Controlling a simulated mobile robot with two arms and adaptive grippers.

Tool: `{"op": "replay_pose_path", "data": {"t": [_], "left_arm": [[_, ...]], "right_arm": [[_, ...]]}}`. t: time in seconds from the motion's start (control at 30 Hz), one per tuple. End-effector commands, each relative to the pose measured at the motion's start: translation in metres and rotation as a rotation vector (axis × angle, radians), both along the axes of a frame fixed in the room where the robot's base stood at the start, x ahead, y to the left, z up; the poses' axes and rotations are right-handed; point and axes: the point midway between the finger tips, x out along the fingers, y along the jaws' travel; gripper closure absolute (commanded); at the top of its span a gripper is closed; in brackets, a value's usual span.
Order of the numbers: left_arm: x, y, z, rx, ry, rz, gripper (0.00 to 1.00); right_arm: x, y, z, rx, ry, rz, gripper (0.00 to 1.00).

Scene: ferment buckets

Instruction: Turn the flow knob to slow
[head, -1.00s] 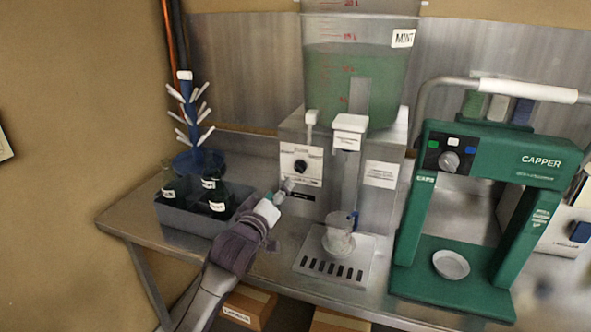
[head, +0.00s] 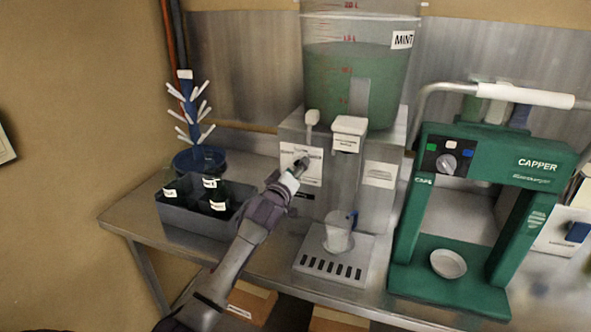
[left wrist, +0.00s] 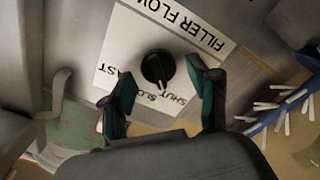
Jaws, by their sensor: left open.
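The black flow knob (left wrist: 157,68) sits on a white "FILLER FLOW" plate (left wrist: 118,40), which appears upside down in the left wrist view. "FAST", partly cut off, "SLOW", partly covered, and "SHUT" are printed around it. My right gripper is out of view.
The filler's spout and a clear cup (head: 338,238) on the drip tray (head: 325,265) are right of my gripper. A grey crate of bottles (head: 190,222) and a blue drying rack (head: 188,120) stand left. The green capper (head: 450,280) is farther right.

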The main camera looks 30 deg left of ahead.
Motion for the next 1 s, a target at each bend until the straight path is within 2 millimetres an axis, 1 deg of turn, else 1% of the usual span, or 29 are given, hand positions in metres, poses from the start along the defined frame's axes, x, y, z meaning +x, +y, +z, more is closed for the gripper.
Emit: {"op": "replay_pose_path", "data": {"t": [0.07, 0.1, 0.17, 0.2, 0.43, 0.73, 0.87, 1.0], "left_arm": [[-0.0002, 0.0, 0.0, 0.0, 0.0, 0.0, 0.39], [-0.0002, 0.0, 0.0, 0.0, 0.0, 0.0, 0.42], [-0.0003, -0.0001, -0.0001, 0.0, 0.0, 0.0, 0.52], [-0.0003, -0.0001, -0.0001, 0.0, 0.0, 0.0, 0.59], [-0.0004, -0.0002, -0.0002, 0.0, 0.0, 0.0, 0.97], [-0.0004, -0.0003, 0.0002, 0.037, 0.01, 0.0, 0.98], [-0.0003, -0.0004, 0.0008, 0.097, 0.025, 0.0, 0.98], [-0.0002, -0.0008, 0.0015, 0.194, 0.048, 0.0, 0.98]], "right_arm": [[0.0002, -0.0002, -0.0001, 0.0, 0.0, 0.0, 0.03], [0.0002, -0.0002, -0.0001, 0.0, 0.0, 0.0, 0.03], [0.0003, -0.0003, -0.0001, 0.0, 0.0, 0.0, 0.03], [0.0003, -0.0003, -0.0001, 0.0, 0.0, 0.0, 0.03], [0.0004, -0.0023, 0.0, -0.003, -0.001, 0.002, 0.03], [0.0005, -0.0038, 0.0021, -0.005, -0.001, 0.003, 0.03], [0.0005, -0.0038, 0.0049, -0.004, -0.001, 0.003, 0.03], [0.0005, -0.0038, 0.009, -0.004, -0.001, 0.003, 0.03]]}}
